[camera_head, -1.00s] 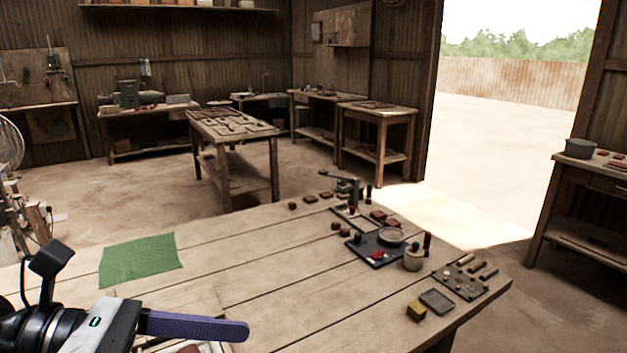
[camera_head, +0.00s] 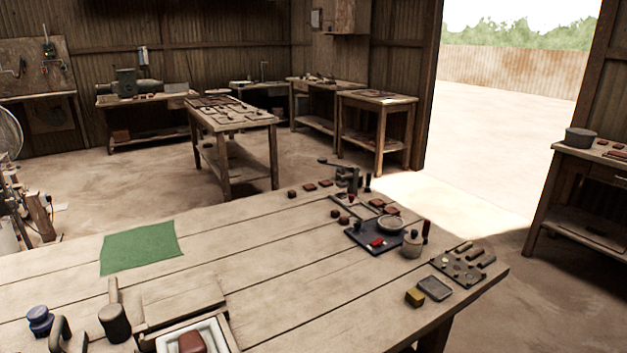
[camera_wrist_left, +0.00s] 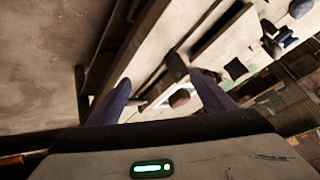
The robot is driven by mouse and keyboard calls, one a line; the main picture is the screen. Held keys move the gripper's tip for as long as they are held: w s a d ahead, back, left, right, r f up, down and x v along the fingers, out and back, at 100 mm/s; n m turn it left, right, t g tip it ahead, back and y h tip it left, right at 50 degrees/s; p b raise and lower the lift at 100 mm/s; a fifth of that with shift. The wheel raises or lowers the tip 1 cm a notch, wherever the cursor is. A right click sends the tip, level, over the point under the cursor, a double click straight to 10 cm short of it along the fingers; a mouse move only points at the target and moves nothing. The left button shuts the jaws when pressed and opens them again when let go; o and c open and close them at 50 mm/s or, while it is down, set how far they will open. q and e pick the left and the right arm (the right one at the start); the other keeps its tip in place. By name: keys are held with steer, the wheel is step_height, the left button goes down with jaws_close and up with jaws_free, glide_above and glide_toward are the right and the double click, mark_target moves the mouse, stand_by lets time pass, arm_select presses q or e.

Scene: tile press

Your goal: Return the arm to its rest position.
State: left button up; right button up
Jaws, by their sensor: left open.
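My left gripper (camera_wrist_left: 162,78) shows only in the left wrist view, with its two purple fingers spread apart and nothing seen between their tips. Past the fingers lie the wooden bench, a reddish-brown tile (camera_wrist_left: 181,97) and a dark mallet head (camera_wrist_left: 177,65). In the head view neither gripper nor arm shows. There the reddish-brown tile (camera_head: 191,342) lies in a pale tray (camera_head: 222,330) at the bottom edge, partly cut off. My right gripper is in no view.
A dark mat (camera_head: 366,243) with dishes and a tool board (camera_head: 462,268) are at right. The bench middle is clear.

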arm_select(q)
steer(key=s+d+f+n+g+h, duration=0.1)
steer(key=s+d+f+g, duration=0.1)
steer(key=s+f, duration=0.25)
steer(key=s+d+f+n+g+h, duration=0.1)
steer(key=s+d+f+g, duration=0.15)
steer(key=s, duration=0.35)
steer(key=w+d+f+t+h+b, duration=0.1)
steer(key=w+d+f+t+b, duration=0.1)
steer(key=f, duration=0.5)
steer(key=w+d+f+t+b, duration=0.2)
steer(key=d+f+b, duration=0.1)
steer(key=f, duration=0.5)
steer(key=shift+w+d+m+t+h+b, duration=0.2)
steer(key=shift+m+t+h+b, duration=0.1)
steer(key=shift+t+h+b, duration=0.1)
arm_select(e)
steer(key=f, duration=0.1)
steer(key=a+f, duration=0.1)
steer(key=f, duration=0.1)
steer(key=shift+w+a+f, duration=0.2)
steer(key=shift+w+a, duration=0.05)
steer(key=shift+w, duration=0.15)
arm_select(q)
steer(key=shift+a, duration=0.1)
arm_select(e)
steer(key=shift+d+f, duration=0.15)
